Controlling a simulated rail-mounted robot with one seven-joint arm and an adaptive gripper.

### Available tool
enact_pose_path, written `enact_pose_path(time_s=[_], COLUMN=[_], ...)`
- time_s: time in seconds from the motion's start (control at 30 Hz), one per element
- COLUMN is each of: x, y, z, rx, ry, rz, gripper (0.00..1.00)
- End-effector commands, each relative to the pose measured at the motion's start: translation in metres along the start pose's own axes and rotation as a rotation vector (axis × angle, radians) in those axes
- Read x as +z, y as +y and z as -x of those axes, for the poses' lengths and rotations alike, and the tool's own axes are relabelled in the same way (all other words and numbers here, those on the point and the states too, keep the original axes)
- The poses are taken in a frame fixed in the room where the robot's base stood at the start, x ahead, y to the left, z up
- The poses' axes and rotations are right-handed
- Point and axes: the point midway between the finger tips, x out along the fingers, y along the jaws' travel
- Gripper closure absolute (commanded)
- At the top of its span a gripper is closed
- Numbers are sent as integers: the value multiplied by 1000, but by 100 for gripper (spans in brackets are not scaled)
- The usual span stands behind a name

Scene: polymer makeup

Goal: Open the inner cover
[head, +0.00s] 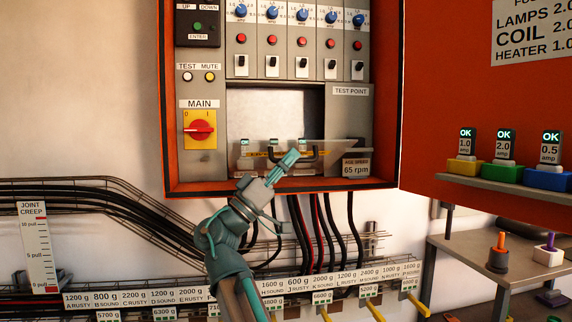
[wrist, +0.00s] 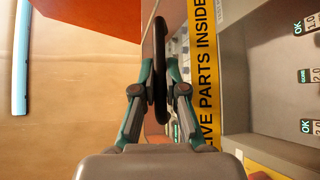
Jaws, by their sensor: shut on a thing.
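The inner cover (head: 336,150) shows as a thin, pale panel at the bottom of the recess in the orange cabinet. It looks tilted outward, seen nearly edge-on. In the wrist view its yellow strip (wrist: 206,80) reads "LIVE PARTS INSIDE". A black bar handle (wrist: 161,35) stands out from the cover. My gripper (head: 291,158) is at the handle in front of the recess. In the wrist view my gripper (wrist: 159,75) is shut on the handle, one finger on each side. My gripper hides part of the cover and handle in the head view.
Several small fuse units (head: 245,146) with "OK" or "DONE" tags sit low in the recess. A red main switch (head: 200,131) is left of it, and an "AGE SPEED" plate (head: 356,167) is right. The orange door (head: 450,90) stands open at right. Cables hang below the cabinet.

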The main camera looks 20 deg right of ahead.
Motion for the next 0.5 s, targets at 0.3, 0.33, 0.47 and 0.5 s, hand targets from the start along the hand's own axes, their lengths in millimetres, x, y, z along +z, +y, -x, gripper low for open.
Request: enact_pose_path(time_s=[0.3, 0.33, 0.47, 0.5], x=[32, 33, 38, 39], y=[-3, -4, -5, -5], z=[32, 33, 38, 39], rx=[-6, -6, -6, -6], ry=[0, 0, 0, 0], rz=[3, 3, 4, 4], gripper=[100, 100, 100, 100])
